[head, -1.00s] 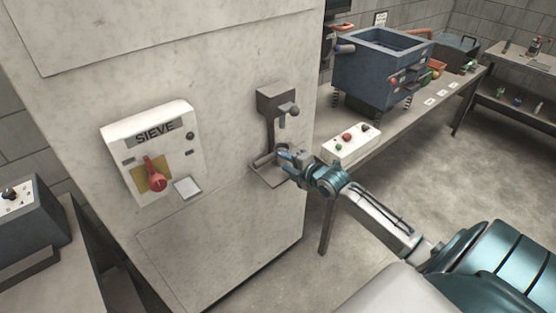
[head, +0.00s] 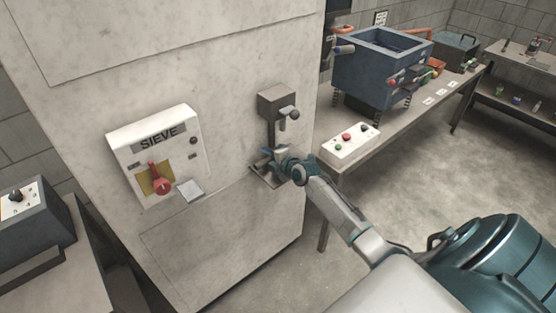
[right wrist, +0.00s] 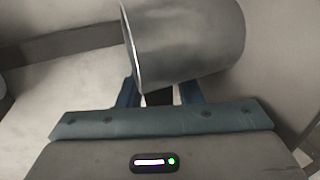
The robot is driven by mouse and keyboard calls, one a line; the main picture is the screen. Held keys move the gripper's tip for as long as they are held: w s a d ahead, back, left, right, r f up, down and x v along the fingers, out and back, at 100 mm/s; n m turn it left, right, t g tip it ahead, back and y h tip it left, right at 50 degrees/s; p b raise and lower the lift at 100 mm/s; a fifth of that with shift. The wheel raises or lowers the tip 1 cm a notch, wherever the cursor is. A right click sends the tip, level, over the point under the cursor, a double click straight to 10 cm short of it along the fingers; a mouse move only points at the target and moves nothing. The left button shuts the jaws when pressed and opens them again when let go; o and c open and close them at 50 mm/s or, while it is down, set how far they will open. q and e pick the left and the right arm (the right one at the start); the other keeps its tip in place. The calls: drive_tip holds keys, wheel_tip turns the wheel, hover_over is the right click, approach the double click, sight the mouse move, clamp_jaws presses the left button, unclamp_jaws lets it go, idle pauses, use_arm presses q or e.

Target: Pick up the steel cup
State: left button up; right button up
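The steel cup (right wrist: 190,45) fills the upper middle of the right wrist view, a grey metal cylinder with its rim to the left. My right gripper (right wrist: 160,92) has its two blue fingers apart, with a gap between them. The cup hides the fingertips, so I cannot tell whether they touch it. In the head view my right gripper (head: 276,161) is at the small ledge (head: 264,178) below the grey spout unit (head: 278,104) on the machine front. I cannot make out the cup clearly there. My left gripper is not in view.
The tall machine has a SIEVE panel (head: 158,155) with a red switch. To the right, a bench carries a white button box (head: 350,144) and a blue tank (head: 382,72). A grey control box (head: 30,218) stands at the left. Open floor lies at the right.

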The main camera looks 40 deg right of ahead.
drive_tip(key=shift+s+r, duration=0.1)
drive_tip(key=shift+c, duration=0.2)
clamp_jaws()
drive_tip(key=shift+r, duration=0.1)
